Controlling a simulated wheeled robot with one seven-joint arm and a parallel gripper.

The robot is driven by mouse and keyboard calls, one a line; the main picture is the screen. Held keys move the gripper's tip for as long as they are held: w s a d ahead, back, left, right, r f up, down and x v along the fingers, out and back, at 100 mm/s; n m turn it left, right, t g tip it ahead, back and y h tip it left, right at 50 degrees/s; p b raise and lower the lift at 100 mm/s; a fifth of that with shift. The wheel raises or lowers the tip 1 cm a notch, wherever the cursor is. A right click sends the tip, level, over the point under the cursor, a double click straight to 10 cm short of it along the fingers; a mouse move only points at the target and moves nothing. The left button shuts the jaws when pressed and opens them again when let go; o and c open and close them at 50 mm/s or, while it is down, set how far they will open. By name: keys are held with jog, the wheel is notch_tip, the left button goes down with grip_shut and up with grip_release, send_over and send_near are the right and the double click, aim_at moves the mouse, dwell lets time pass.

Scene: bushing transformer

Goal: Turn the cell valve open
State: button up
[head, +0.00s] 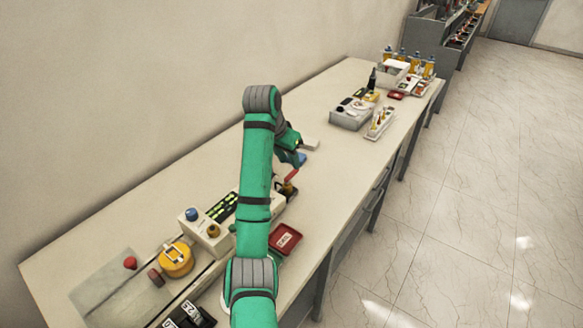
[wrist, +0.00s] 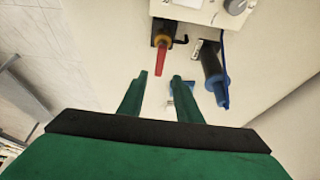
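The valve appears to be the fitting with a red lever handle (wrist: 161,58) on an orange and black body (wrist: 162,34), in the wrist view at top centre. In the head view the red handle (head: 291,174) and its brass-coloured body (head: 288,189) show just right of my arm. My gripper (wrist: 160,77) is open, with nothing seen held. In the wrist picture the handle's free end points down toward the gap between the fingertips; I cannot tell the depth between them. In the head view my arm partly hides the gripper.
A black and blue cylinder (wrist: 212,75) stands right of the valve in the wrist view. A pale box with a knob (wrist: 236,5) is above it. A red tray (head: 285,239) lies near the bench front. Bare bench (head: 330,165) lies beyond my gripper.

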aim_at(293, 172)
jog(key=shift+s+x, duration=0.1)
jog(key=shift+x, duration=1.15)
jog(key=shift+s+x, duration=0.15)
jog(key=shift+x, duration=1.05)
jog(key=shift+f, duration=0.1)
jog(key=shift+c, duration=0.7)
grip_shut()
